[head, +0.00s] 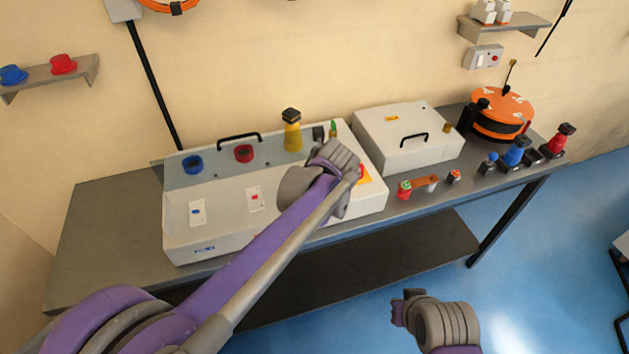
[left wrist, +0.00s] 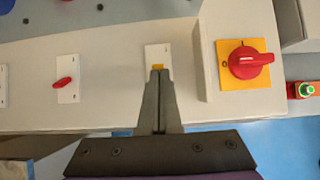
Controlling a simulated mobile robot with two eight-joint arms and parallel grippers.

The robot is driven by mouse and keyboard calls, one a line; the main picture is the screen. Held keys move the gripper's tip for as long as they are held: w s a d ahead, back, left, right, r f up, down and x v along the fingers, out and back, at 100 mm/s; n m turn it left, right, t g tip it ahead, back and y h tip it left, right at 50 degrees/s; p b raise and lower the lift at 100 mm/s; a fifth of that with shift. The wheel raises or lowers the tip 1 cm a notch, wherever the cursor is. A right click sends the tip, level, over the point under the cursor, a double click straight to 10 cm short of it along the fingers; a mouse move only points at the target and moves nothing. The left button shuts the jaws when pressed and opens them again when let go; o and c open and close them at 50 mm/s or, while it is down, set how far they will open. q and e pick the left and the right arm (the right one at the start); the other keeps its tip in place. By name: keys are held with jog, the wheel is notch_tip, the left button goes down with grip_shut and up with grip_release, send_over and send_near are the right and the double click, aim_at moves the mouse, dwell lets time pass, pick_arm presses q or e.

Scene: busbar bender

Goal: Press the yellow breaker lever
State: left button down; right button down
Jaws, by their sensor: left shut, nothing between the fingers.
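The yellow breaker lever (left wrist: 158,66) sits on a white plate (left wrist: 152,53) on the front of the white bender cabinet (head: 215,238). Only its top edge shows in the left wrist view. My left gripper (left wrist: 158,73) is shut and empty, its tips right at the lever and partly covering it. I cannot tell whether they touch. In the head view my left wrist hides the lever and its plate. My right gripper (head: 400,307) is away from the cabinet, low over the floor. Its finger gap cannot be made out.
A red breaker lever (left wrist: 64,82) is left of the yellow one. A red rotary switch (left wrist: 250,62) on a yellow plate is to the right on a raised block. A white box (head: 375,137) and orange reel (head: 499,107) stand further right on the grey table (head: 95,240).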

pick_arm(q)
jog(key=shift+w+a+r+g+h, duration=0.15)
jog(key=shift+w+g+h, duration=0.25)
jog(key=shift+g, duration=0.5)
jog(key=shift+w, duration=0.2)
pick_arm(e)
jog(key=shift+w+r, duration=0.1)
jog(key=shift+r, duration=0.1)
pick_arm(q)
jog(key=shift+r, duration=0.15)
jog(key=shift+r+p, duration=0.5)
jog(key=shift+r, duration=0.25)
pick_arm(e)
jog(key=shift+w+r, duration=0.2)
jog(key=shift+r, duration=0.35)
